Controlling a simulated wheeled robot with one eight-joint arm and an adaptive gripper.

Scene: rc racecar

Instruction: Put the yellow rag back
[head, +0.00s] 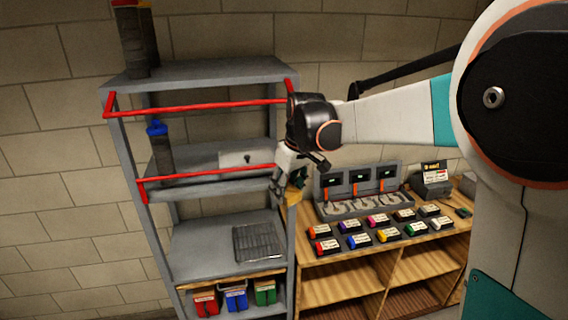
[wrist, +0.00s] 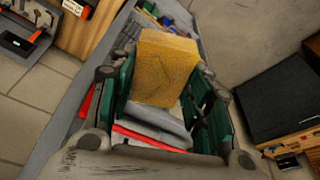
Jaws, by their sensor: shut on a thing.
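The yellow rag (wrist: 166,66) shows in the wrist view as a yellow, folded, block-like cloth between the green-padded fingers. My gripper (wrist: 163,88) is shut on it. In the head view my gripper (head: 290,178) hangs at the right side of the grey shelf rack (head: 205,71), near the right ends of its red bars. Only a small yellow patch of the rag (head: 300,176) shows there; the rest is hidden by the fingers. I cannot tell from these views whether the rag touches the rack.
A red bar (head: 205,173) crosses the rack's front at mid height, another (head: 200,108) higher up. A blue-capped bottle (head: 159,150) and a wire tray (head: 258,242) stand on shelves. A wooden workbench (head: 340,270) with chargers (head: 360,190) and several battery packs is at right.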

